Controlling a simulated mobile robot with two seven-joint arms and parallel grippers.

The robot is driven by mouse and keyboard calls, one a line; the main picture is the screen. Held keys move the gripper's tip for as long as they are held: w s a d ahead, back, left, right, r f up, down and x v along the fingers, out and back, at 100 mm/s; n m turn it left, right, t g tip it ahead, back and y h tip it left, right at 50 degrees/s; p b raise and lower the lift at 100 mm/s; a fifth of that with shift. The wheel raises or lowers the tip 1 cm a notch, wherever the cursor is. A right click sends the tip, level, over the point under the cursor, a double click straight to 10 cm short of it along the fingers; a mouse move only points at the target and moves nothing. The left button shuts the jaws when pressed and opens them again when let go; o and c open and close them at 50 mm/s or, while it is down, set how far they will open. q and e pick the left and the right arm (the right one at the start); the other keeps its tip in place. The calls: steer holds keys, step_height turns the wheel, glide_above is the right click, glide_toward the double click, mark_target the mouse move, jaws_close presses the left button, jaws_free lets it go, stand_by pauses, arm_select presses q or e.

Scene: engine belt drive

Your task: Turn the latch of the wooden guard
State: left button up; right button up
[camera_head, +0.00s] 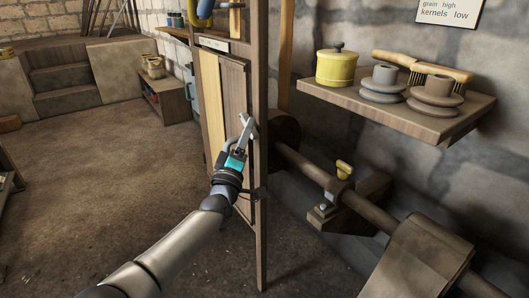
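The wooden guard (211,98) is an upright panel of pale and darker planks in a post frame, left of the shaft. My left arm comes in from the lower left. My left gripper (246,128), grey with a teal band, is at the guard's right edge, in front of the darker plank and near the post. Its fingers are small and seen from the side, so I cannot tell whether they are apart or hold anything. I cannot make out the latch clearly; the gripper covers part of that edge. My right gripper is not in view.
A wall shelf (450,122) at right holds a yellow canister (336,68), grey pulleys (382,84) and a brush (424,66). Below runs a shaft (305,168) with a broad belt (424,262). A wooden post (261,225) stands beside the gripper. Floor at left is clear.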

arm_select(q)
steer(key=shift+r+n+y, duration=0.2)
steer(key=shift+n+y, duration=0.1)
steer(key=shift+n, duration=0.1)
